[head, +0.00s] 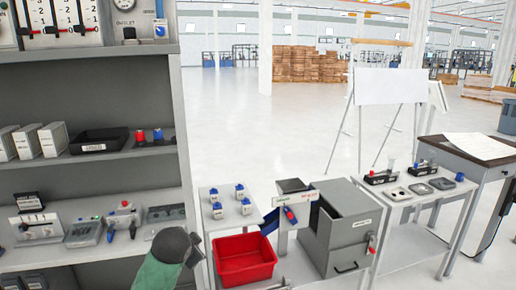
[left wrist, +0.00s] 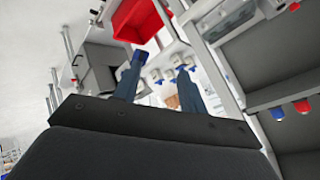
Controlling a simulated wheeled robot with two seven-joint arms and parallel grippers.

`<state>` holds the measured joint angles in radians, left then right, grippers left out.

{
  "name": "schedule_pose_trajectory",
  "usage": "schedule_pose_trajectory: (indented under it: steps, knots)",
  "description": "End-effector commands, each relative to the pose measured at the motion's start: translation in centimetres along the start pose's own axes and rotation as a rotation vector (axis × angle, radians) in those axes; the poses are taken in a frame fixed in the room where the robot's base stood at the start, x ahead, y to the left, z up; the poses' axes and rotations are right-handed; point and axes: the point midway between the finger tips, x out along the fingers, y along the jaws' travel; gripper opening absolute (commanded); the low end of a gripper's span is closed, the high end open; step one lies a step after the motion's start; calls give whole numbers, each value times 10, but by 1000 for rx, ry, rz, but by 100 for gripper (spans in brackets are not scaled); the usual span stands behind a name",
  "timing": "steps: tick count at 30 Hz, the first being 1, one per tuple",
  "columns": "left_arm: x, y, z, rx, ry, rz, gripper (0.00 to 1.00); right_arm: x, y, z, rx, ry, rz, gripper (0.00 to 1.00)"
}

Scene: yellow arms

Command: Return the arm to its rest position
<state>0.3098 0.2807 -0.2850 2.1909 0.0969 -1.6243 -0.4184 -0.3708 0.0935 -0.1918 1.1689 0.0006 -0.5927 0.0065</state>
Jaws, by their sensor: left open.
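My left gripper shows in the left wrist view (left wrist: 159,64). Its two dark blue fingers stand apart, with nothing held between them. Past the fingertips I see the red bin (left wrist: 137,20) and small blue-topped parts, all in the background. In the head view a dark grey and green piece of my left arm (head: 172,258) reaches in at the bottom, in front of the shelf unit and left of the red bin (head: 244,260). I cannot make out the left fingers clearly there. My right gripper is in neither view.
A grey shelf unit (head: 110,72) with boxes, a black tray (head: 98,141) and devices stands close at left. A side table with several blue-topped parts (head: 240,190), a grey cabinet (head: 340,230) and a bench with small trays (head: 382,178) stand rightward. Open floor lies behind.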

Motion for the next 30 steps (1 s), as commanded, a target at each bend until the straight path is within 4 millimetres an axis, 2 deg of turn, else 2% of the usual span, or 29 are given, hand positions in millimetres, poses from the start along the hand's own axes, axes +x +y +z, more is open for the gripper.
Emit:
schedule_pose_trajectory:
  steps: [1, 5, 14, 22, 30]
  knots:
    - [2, 17, 14, -23, -12, 20, 42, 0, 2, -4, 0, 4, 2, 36]
    - [4, 52, 47, -84, -42, 61, 42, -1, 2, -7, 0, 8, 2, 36]
    - [-4, 129, 123, -228, -125, 139, 42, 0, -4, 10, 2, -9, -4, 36]
    - [-26, 193, 189, -358, -214, 196, 42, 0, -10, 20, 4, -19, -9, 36]
    - [-60, 249, 252, -486, -314, 235, 42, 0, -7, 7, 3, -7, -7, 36]
